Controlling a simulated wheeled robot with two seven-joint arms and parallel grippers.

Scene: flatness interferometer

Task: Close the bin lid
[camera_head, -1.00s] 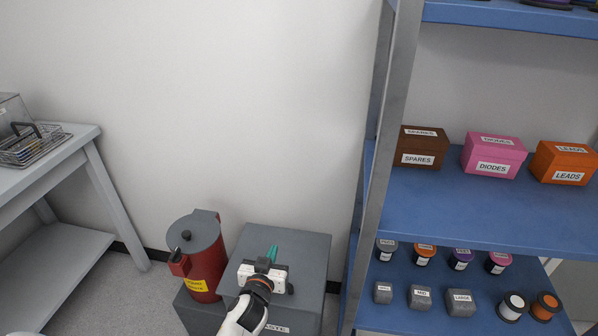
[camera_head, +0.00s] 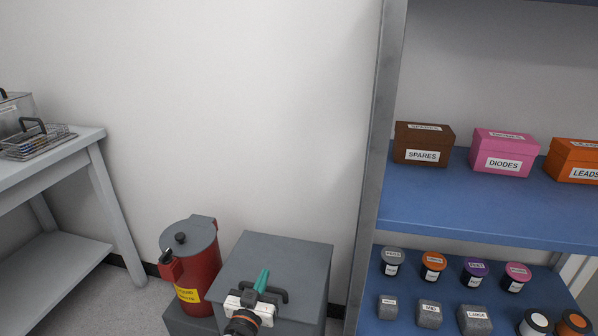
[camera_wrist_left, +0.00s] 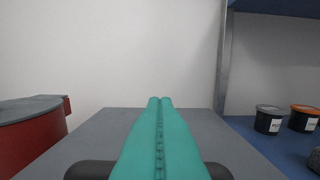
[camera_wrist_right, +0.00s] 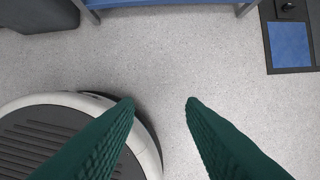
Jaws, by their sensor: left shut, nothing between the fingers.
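The grey bin (camera_head: 312,295) stands on the floor against the wall. Its grey lid (camera_head: 290,255) lies flat across the top, with no gap that I can see; it also fills the middle of the left wrist view (camera_wrist_left: 195,128). A black handle (camera_head: 281,295) is on the lid. My left gripper (camera_head: 262,276) is shut and empty, with its green fingers over the lid by the handle. In the left wrist view the handle (camera_wrist_left: 88,170) shows on both sides of the fingers; I cannot tell whether they touch. My right gripper (camera_wrist_right: 160,102) is open and empty above the floor.
A red can (camera_head: 203,268) with a grey lid and yellow label stands left of the bin. A blue shelf unit (camera_head: 470,215) with boxes and jars is close on the right. A grey table (camera_head: 80,150) stands at the left. Open floor (camera_wrist_right: 225,70) shows below my right gripper.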

